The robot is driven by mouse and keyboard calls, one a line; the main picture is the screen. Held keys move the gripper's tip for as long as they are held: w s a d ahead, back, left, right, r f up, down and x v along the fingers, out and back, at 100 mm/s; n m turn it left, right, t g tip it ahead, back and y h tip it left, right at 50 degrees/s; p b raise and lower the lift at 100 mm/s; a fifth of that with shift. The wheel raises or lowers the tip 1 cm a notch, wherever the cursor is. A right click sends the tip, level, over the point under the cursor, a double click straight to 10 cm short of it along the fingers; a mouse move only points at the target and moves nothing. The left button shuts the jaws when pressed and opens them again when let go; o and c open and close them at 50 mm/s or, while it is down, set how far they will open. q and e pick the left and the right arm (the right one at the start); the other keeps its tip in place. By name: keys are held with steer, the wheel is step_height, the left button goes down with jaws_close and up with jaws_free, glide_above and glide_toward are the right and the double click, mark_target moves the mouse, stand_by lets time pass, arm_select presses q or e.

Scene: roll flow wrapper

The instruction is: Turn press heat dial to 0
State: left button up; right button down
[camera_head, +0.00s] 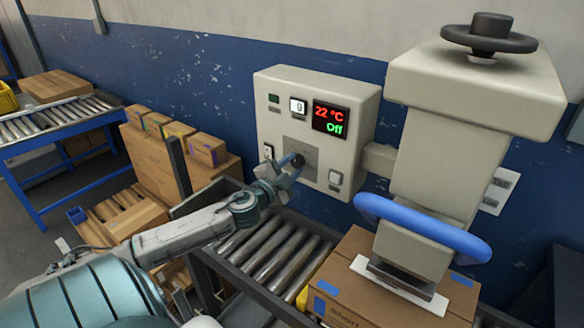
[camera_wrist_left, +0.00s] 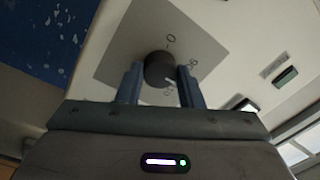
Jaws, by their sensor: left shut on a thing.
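The press heat dial is a dark round knob (camera_wrist_left: 159,69) on a grey plate of the control panel (camera_head: 310,120). In the left wrist view a "0" mark shows above the knob, with other marks lower right and below; a light pointer line on the knob faces the lower right, away from the 0. My left gripper (camera_wrist_left: 161,84) is shut on the knob, one finger on each side. In the head view the left gripper (camera_head: 280,170) is at the panel's lower middle and partly hides the dial. The panel display (camera_head: 331,119) reads "22 °C" and "Off".
The press with a blue ring handle (camera_head: 422,227) stands right of the panel, over a cardboard box (camera_head: 345,285). A roller conveyor (camera_head: 270,250) runs below the panel. Stacked cartons (camera_head: 160,160) stand to the left.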

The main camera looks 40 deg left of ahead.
arm_select(q)
steer(key=n, duration=1)
steer(key=shift+n+g+y+p, duration=0.3)
steer(key=shift+p, duration=0.05)
steer(key=n+p, duration=0.1)
steer(key=n, duration=0.3)
steer(key=shift+n, duration=0.3)
steer(key=n, duration=0.3)
steer(key=shift+p, duration=0.3)
steer(key=shift+n+g, duration=0.3)
steer(key=shift+n, duration=0.9)
steer(key=o, duration=0.9)
steer(key=shift+o, duration=0.4)
